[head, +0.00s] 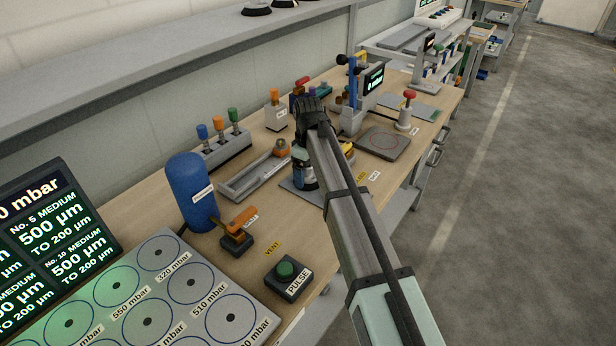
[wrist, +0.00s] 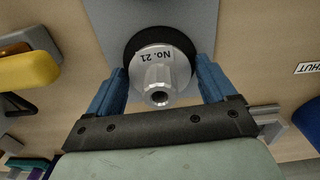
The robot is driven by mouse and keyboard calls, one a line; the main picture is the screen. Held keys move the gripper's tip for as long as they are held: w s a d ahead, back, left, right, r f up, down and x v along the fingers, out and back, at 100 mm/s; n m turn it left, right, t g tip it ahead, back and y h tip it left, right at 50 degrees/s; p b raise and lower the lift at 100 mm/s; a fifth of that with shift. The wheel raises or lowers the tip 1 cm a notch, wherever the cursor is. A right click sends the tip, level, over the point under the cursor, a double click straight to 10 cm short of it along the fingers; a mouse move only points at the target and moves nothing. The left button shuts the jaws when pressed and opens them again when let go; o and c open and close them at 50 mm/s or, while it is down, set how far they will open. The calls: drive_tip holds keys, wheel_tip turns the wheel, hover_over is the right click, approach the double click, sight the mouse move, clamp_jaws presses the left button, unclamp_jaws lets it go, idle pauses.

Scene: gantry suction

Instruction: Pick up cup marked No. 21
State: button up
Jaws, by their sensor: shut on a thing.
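The cup marked No. 21 (wrist: 159,65) shows in the wrist view as a silver hex fitting with a dark round rim. It sits between the two blue fingers of my gripper (wrist: 160,92), which is shut on it. A grey plate (wrist: 105,22) lies behind the cup. In the head view my gripper (head: 303,168) is over the grey plate (head: 290,189) on the bench. My arm hides most of the cup there, and I cannot tell whether the cup touches the plate.
A blue tank (head: 190,190), an orange-handled valve (head: 238,230) and a green PULSE button (head: 286,270) stand to the left. A grey tray (head: 250,180) lies beside the plate.

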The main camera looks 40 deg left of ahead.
drive_tip(key=shift+c, duration=0.9)
